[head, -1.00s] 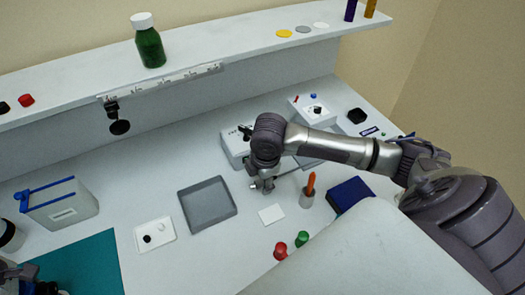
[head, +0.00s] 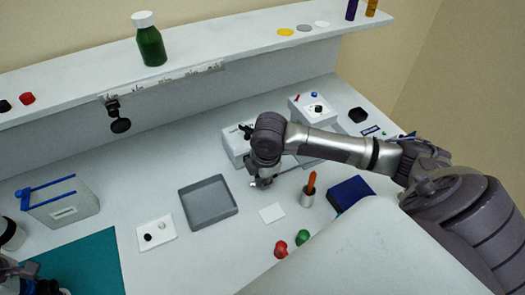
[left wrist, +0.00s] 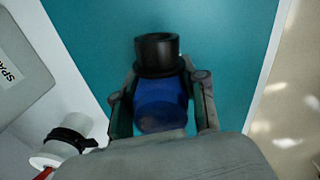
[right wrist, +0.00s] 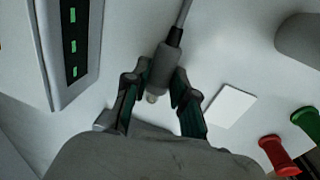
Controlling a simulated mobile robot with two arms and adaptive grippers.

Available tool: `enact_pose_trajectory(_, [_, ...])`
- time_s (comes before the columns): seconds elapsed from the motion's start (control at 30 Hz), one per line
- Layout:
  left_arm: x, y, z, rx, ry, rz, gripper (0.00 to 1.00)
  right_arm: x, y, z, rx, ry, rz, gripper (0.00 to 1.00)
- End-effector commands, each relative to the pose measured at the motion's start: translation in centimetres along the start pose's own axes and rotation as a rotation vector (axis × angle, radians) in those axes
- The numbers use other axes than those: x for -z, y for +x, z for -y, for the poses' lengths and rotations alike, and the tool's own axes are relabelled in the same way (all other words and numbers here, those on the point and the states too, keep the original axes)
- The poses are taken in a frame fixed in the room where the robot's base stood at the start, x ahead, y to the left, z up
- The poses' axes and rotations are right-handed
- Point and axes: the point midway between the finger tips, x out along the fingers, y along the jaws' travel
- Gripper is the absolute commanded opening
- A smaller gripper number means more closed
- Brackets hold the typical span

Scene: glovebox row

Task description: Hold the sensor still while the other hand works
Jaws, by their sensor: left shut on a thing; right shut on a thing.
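The sensor, a blue cylinder with a black collar (left wrist: 160,90), stands between the fingers of my left gripper (left wrist: 162,108), above or on the teal mat (left wrist: 235,50). The gripper is shut on it, and the palm hides its lower end. In the head view my left gripper (head: 32,284) shows only partly at the bottom left corner. My right gripper (right wrist: 155,95) is shut on a grey cable plug (right wrist: 163,66), its cable running up out of view. In the head view my right gripper (head: 263,182) is over the bench, right of the grey tray.
A grey tray (head: 184,208), a white card (head: 272,213), red (head: 281,249) and green (head: 303,237) knobs, a cup with an orange handle (head: 307,198) and a blue box (head: 350,192) surround my right gripper. A blue-trimmed bin (head: 68,209) stands behind the mat.

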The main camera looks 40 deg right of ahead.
Motion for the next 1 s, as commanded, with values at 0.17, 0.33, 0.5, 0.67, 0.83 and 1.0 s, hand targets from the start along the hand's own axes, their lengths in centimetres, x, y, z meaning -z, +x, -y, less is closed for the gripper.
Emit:
enact_pose_trajectory(0.17, [0.0, 0.0, 0.0, -0.001, 0.000, 0.000, 0.01, 0.0, -3.0, -0.7, -0.008, -0.001, 0.000, 0.00])
enact_pose_trajectory(0.33, [0.0, 0.0, 0.0, -0.001, 0.000, 0.000, 0.01, 0.0, -6.4, -1.2, -0.007, 0.000, -0.002, 0.00])
enact_pose_trajectory(0.5, [0.0, 0.0, 0.0, -0.001, 0.000, 0.000, 0.01, 0.0, -8.7, -1.5, -0.004, -0.001, 0.000, 0.00])
enact_pose_trajectory(0.67, [0.0, 0.0, 0.0, -0.001, 0.000, 0.000, 0.01, 0.0, -9.5, -1.5, -0.001, 0.000, 0.000, 0.00])
enact_pose_trajectory(0.83, [0.0, 0.0, 0.0, -0.001, 0.000, 0.000, 0.01, 0.0, -9.6, -1.5, -0.001, 0.000, 0.000, 0.00])
enact_pose_trajectory(1.0, [0.0, 0.0, 0.0, -0.001, 0.000, 0.000, 0.64, 0.0, -9.5, -1.5, -0.001, 0.000, 0.000, 0.00])
